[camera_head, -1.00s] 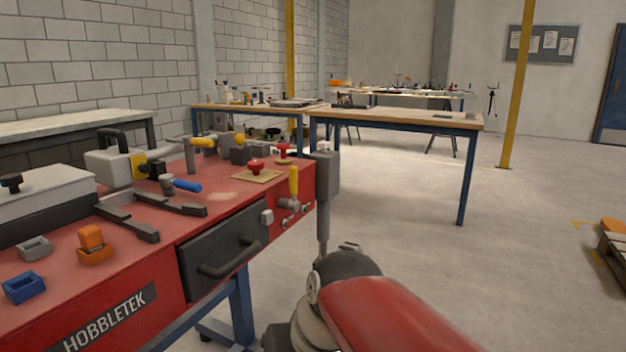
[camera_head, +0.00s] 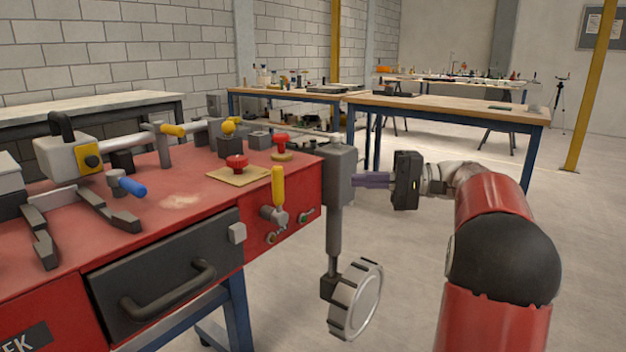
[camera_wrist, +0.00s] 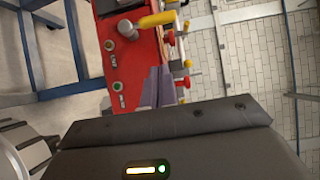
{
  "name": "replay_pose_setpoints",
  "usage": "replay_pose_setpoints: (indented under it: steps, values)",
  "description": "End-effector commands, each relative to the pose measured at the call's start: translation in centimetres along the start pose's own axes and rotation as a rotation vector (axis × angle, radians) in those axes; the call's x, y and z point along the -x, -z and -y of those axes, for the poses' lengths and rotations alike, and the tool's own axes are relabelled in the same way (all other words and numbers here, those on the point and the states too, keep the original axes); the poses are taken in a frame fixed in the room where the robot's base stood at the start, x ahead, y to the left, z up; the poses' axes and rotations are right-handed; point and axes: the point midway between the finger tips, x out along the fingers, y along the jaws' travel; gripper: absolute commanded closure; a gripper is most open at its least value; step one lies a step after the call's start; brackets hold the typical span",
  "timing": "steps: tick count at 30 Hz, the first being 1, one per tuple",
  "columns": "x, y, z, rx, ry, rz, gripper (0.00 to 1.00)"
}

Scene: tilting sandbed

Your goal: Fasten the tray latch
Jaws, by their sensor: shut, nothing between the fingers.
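The dark grey tray (camera_head: 150,275) with a bar handle (camera_head: 178,292) sits in the red bench's front, looking closed. A small light grey block (camera_head: 237,232) is at its upper right edge; I cannot tell whether it is the latch or whether it is fastened. My gripper (camera_head: 357,180) is shut and empty, its purple-grey fingers pointing left beside the grey column at the bench's right end. In the wrist view my fingers (camera_wrist: 158,86) show in front of the red bench end. The tray is not clearly visible there.
A yellow lever (camera_head: 278,186) stands at the bench's front right corner, between tray and gripper. A grey column (camera_head: 335,190) carries a handwheel (camera_head: 356,300) low down. Red knobs (camera_head: 237,163) and a blue-handled clamp (camera_head: 131,187) stand on top. Floor right of the bench is open.

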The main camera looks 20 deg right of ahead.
Motion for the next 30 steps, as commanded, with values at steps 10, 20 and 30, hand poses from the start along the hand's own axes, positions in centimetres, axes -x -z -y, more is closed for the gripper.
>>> replay_pose_setpoints:
  steps: [10,20,30]
  values:
    - [0.5,0.3,0.1,0.009,0.018,-0.001,1.0]
    - [-2.6,0.2,0.2,0.008,0.017,0.004,1.0]
    - [-9.8,0.2,0.3,0.008,0.017,0.003,1.0]
